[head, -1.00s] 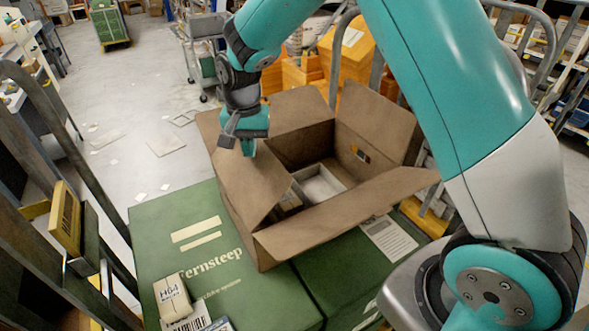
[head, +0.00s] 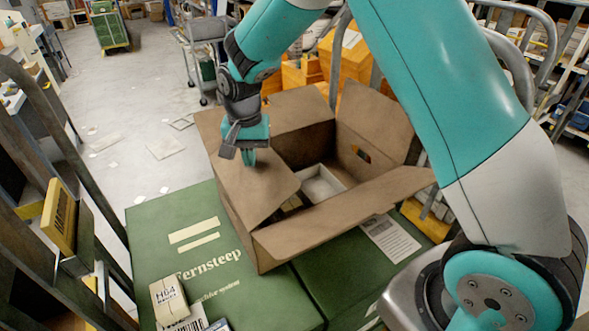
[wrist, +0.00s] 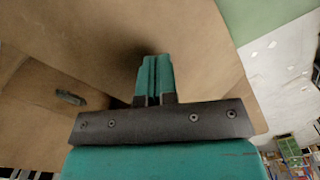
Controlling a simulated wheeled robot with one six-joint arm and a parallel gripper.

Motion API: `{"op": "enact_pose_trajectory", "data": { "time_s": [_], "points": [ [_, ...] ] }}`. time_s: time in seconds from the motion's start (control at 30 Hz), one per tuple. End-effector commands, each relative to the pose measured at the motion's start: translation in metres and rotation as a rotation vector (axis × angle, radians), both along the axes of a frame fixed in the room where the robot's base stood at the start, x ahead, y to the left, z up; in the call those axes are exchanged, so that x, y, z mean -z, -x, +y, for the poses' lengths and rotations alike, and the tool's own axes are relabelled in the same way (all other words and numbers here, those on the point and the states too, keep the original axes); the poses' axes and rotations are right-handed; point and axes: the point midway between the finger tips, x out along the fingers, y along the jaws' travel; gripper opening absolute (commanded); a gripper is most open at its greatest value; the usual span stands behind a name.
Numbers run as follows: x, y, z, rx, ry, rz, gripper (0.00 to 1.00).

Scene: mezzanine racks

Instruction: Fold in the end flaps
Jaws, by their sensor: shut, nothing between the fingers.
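An open brown cardboard box (head: 238,213) stands on green cartons. Its left flap (head: 258,188) slopes inward over the left part of the opening. The right flap (head: 372,120) stands up and leans outward, and the front flap (head: 350,212) sticks out towards me. The back flap (head: 297,112) is also unfolded. A pale tray-like item (head: 320,184) lies inside; the rest of the inside is partly hidden. My gripper (head: 249,158) is shut and empty, its tips at the upper face of the left flap. In the wrist view the shut fingers (wrist: 155,80) lie against brown cardboard (wrist: 200,60).
The green carton (head: 160,235) under the box bears a small labelled box (head: 169,299) at its front. Grey rails (head: 75,150) stand at the left, with a yellow item (head: 59,215) there. Orange crates (head: 345,60) stand behind the box. Open floor (head: 120,110) lies at the back left.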

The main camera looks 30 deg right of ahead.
Motion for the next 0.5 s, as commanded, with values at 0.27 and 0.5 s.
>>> {"op": "enact_pose_trajectory", "data": {
  "time_s": [0.27,0.5],
  "points": [
    [0.010,0.000,0.000,0.000,0.000,0.001,0.00],
    [0.017,0.000,0.000,0.000,0.000,0.001,0.00]
  ]
}}
